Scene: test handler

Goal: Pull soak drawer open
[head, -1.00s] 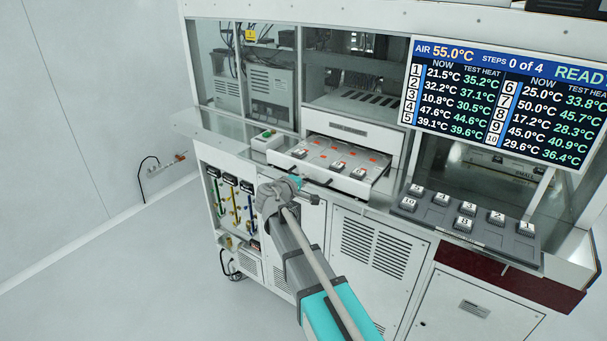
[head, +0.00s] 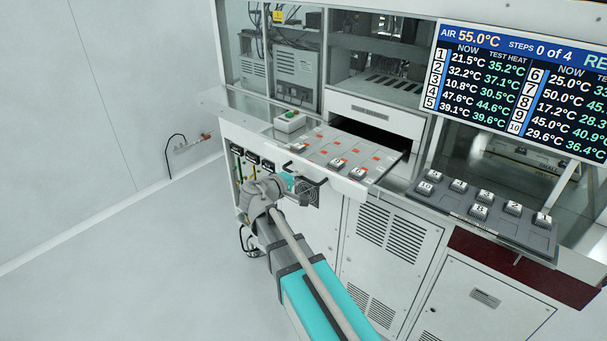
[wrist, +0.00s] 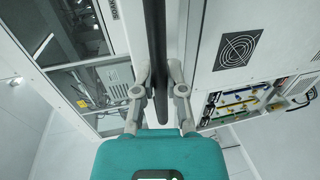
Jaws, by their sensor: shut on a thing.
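The soak drawer (head: 322,150) is a flat white drawer with orange marks on its top. It sticks out of the machine's front, with a dark opening (head: 372,131) showing behind it. Three small numbered blocks sit along its front part. My gripper (head: 309,186) is at the drawer's front edge, by a dark handle. In the wrist view, the black handle bar (wrist: 155,40) runs between the two grey fingers of my gripper (wrist: 160,75), which are closed on it. The exact finger contact is partly hidden.
A grey tray (head: 455,208) with several numbered blocks lies on the counter to the right. A display (head: 520,90) hangs at upper right. Open floor (head: 130,270) lies to the left.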

